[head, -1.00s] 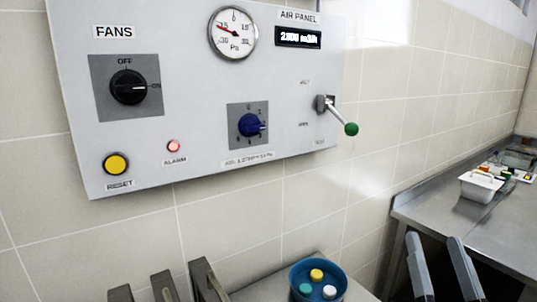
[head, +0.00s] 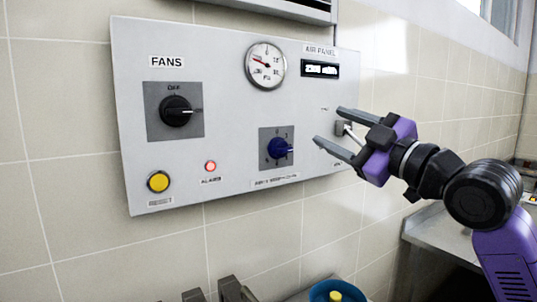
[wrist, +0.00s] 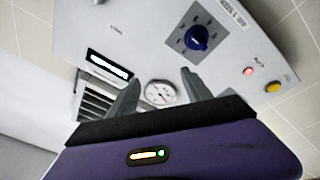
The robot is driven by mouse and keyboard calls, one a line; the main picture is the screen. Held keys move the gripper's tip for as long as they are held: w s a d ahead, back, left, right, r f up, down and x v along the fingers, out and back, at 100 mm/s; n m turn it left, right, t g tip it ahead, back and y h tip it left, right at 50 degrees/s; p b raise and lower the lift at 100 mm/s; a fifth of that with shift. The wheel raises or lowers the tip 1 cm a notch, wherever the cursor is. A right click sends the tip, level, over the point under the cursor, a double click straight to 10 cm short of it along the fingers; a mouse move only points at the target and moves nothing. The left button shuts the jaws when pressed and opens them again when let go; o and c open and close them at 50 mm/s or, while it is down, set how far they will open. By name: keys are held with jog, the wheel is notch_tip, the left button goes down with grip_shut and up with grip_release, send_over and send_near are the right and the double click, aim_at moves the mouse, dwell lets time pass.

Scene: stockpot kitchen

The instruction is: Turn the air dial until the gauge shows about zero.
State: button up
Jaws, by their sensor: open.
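The blue dial (head: 280,147) sits on a grey square plate low on the grey wall panel, with marks around it. It also shows in the wrist view (wrist: 196,38). The round white gauge (head: 266,65) is above it, and its red needle points left and slightly up, away from the 0 at the top. The gauge also shows in the wrist view (wrist: 160,93), near the fingers. My gripper (head: 329,125) is open, its fingers pointing left toward the panel, to the right of the dial and apart from it. Nothing shows between the fingertips.
A lever (head: 353,136) at the panel's right is partly hidden behind my gripper. The black fans knob (head: 175,110), yellow reset button (head: 158,181) and lit red alarm lamp (head: 210,166) are on the left. A lit display (head: 321,70) is upper right. A blue bowl (head: 325,291) is below.

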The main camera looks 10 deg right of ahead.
aim_at(288, 151)
jog(key=w+a+f+n+g, duration=0.1)
jog(key=w+a, duration=0.1)
jog(key=w+a+f+g+p, duration=0.1)
jog(key=w+a+f, duration=0.1)
jog(key=w, duration=0.1)
jog(key=w+a+f+n+p, duration=0.1)
jog(key=w+a+f, duration=0.1)
jog(key=w, duration=0.1)
jog(key=shift+w+a+f+n+g, duration=0.15)
jog(key=shift+a+f+n+g, duration=0.15)
jog(key=shift+a+g, duration=0.1)
grip_shut()
